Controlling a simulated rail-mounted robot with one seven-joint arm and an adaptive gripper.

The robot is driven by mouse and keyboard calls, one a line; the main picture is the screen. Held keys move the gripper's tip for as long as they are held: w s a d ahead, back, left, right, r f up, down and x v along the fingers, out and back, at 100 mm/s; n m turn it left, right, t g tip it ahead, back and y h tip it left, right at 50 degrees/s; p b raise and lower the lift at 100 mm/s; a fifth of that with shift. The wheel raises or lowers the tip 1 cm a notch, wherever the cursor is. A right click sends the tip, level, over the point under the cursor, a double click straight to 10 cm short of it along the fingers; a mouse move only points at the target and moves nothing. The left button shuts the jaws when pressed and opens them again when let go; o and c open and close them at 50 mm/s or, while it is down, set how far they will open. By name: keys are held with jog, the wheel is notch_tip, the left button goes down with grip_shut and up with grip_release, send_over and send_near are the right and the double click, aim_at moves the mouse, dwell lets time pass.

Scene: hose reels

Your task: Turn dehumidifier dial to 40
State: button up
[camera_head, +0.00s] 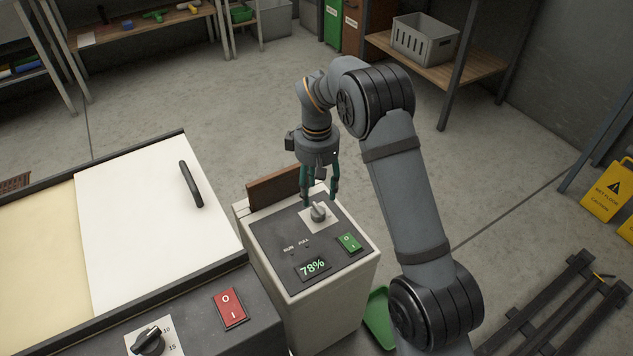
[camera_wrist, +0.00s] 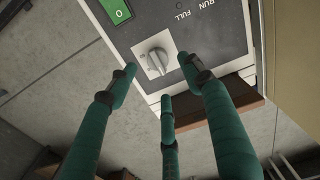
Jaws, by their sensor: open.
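The dehumidifier (camera_head: 318,285) is a pale box with a dark top panel, standing in the middle of the head view. Its dial (camera_head: 318,212) is a grey knob on a light square plate. The dial also shows in the wrist view (camera_wrist: 157,61), but I cannot read any numbers around it. A display (camera_head: 313,267) reads 78%. A green switch (camera_head: 350,242) sits beside the display. My gripper (camera_head: 320,200) has green fingers and points down over the dial. In the wrist view its fingers (camera_wrist: 160,85) are spread apart and empty, with the dial beyond their tips.
A chest with a white lid (camera_head: 140,220) and black handle (camera_head: 191,184) stands at left. Its panel has a red switch (camera_head: 229,307) and a black dial (camera_head: 149,342). A brown board (camera_head: 274,188) rises behind the dehumidifier. Yellow wet-floor signs (camera_head: 608,190) stand at right.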

aim_at(319, 209)
jog(key=shift+r, duration=1.45)
jog(key=f, duration=1.2)
jog(key=shift+w+d+f, duration=0.1)
jog(key=shift+w+d, duration=0.1)
jog(key=shift+d, duration=0.15)
jog(key=shift+m, duration=0.3)
